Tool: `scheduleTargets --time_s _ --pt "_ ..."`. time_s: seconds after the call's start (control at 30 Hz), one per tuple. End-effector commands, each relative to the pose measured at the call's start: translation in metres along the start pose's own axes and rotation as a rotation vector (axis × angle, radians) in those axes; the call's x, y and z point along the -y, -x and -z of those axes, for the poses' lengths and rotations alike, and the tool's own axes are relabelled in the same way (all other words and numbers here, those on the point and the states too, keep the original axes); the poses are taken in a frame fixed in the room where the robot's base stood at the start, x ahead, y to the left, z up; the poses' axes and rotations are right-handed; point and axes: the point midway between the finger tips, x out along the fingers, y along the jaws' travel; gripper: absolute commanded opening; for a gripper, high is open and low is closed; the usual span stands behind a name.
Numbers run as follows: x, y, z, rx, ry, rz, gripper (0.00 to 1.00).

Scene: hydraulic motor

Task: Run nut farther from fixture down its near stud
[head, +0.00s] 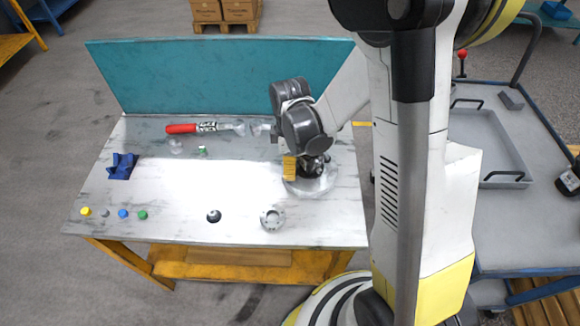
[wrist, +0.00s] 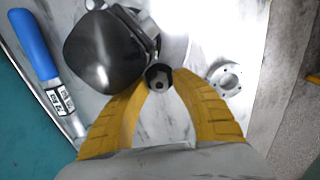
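My gripper (wrist: 160,82) points down with its yellow fingers at a small dark round piece (wrist: 159,77) with a hexagonal centre, apparently the nut on its stud. One fingertip lies on each side of it; whether they press on it is not clear. A large glossy black block (wrist: 105,50), apparently the motor, stands directly beside it in the wrist view. In the head view my gripper (head: 300,168) is over a dark fitting (head: 315,168) on a pale round base (head: 318,186) at the table's right. The fixture and second stud are mostly hidden.
A grey holed flange (head: 272,217) and a black ring (head: 214,216) lie toward the table's front. A red-handled tool (head: 182,128) lies by the teal back panel (head: 220,75); a blue-handled tool (wrist: 35,45) shows in the wrist view.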

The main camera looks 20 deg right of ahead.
Motion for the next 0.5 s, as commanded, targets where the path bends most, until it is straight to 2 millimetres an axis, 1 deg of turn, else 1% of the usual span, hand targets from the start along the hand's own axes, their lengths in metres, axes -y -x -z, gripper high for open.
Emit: scheduleTargets --time_s 0.5 --pt "0.0 0.023 -0.004 0.0 -0.001 0.0 0.31"
